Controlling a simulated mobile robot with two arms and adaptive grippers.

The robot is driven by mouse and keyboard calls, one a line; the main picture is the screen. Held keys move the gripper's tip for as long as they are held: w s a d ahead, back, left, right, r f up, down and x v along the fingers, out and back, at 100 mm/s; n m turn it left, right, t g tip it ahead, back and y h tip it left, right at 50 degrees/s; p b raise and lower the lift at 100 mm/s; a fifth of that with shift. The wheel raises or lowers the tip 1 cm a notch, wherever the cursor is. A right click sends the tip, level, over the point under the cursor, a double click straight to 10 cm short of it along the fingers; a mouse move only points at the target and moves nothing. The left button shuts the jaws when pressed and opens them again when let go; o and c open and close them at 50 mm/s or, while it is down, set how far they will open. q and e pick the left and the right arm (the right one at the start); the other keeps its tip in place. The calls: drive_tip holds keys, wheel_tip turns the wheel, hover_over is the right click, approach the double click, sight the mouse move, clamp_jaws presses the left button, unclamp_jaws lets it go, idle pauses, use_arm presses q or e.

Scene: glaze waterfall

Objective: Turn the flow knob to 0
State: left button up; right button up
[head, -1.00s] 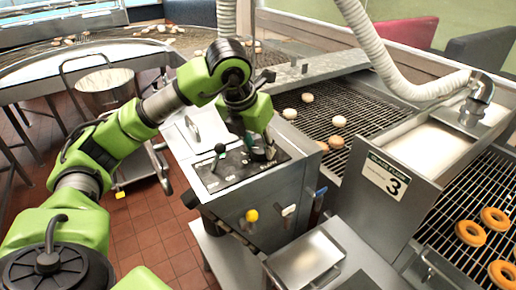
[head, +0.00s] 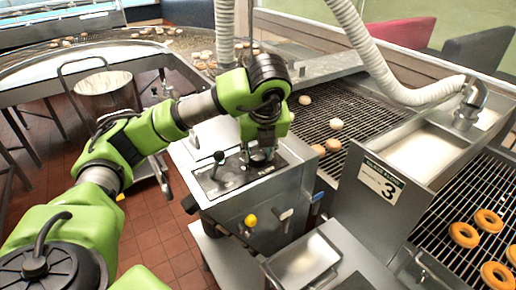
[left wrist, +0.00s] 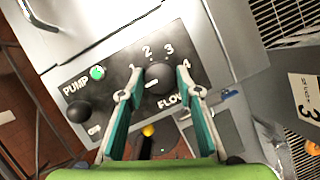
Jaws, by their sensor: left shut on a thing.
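The flow knob (left wrist: 158,79) is a dark round knob on the black control panel, with the numbers 1 to 4 around it and the word FLOW beside it. A short pale mark shows on its face; which number it points to is unclear. My left gripper (left wrist: 159,78) has its teal-lined fingers on either side of the knob and is shut on it. In the head view my left gripper (head: 261,150) reaches down onto the panel (head: 226,180) from above and largely hides the knob. My right gripper is not in view.
On the panel are a black PUMP knob (left wrist: 78,111) and a green light (left wrist: 97,72). A lever with a black ball (head: 219,157) stands left of my gripper. A yellow knob (head: 250,220) is on the cabinet front. The number 3 sign (head: 381,180) stands right.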

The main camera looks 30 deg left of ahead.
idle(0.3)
use_arm(q)
drive_tip(key=o, duration=1.1)
drive_tip(key=shift+o, duration=0.2)
drive_tip(key=v, duration=1.2)
drive_tip(key=shift+w, duration=0.15)
